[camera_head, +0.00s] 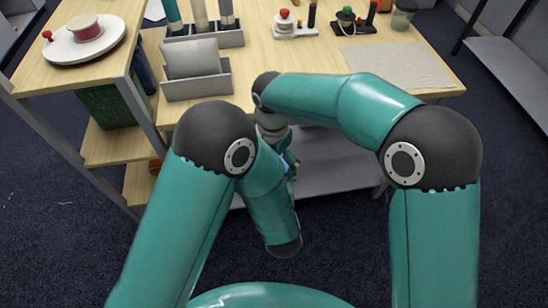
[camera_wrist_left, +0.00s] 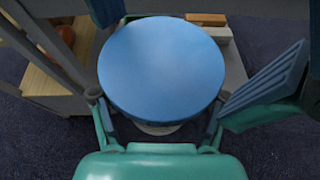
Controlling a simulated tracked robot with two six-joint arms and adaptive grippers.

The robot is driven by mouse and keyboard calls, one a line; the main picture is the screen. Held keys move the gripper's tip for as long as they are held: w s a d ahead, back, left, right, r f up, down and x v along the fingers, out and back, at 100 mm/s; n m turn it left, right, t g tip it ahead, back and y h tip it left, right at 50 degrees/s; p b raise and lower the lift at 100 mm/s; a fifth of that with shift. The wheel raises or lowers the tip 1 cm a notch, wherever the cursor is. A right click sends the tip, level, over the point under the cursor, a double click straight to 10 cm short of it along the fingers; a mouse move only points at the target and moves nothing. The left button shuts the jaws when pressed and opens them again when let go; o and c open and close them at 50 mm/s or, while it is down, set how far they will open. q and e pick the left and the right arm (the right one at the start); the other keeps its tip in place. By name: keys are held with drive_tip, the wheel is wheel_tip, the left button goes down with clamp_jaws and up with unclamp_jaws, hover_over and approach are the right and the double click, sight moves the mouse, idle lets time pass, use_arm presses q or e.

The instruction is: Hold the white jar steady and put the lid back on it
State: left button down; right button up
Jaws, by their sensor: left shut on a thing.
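A round blue lid (camera_wrist_left: 160,65) fills the middle of the left wrist view. It lies over the white jar (camera_wrist_left: 158,129), of which only a small pale part shows below the lid's near edge. I cannot tell whether the lid is fully seated. My left gripper (camera_wrist_left: 158,108) is shut on the jar, with fingers on both sides under the lid. My right gripper (camera_head: 290,165) is mostly hidden in the head view. In the left wrist view, its ribbed finger stands apart from the lid on the right, and another teal finger part shows at the upper left; it looks open.
A grey lower shelf (camera_head: 335,165) lies behind the grippers. Dark carpet is open around.

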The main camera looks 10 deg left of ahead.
drive_tip(key=c, duration=1)
drive_tip(key=m, duration=0.3)
drive_tip(key=o, duration=1.1)
drive_tip(key=shift+r, duration=2.3)
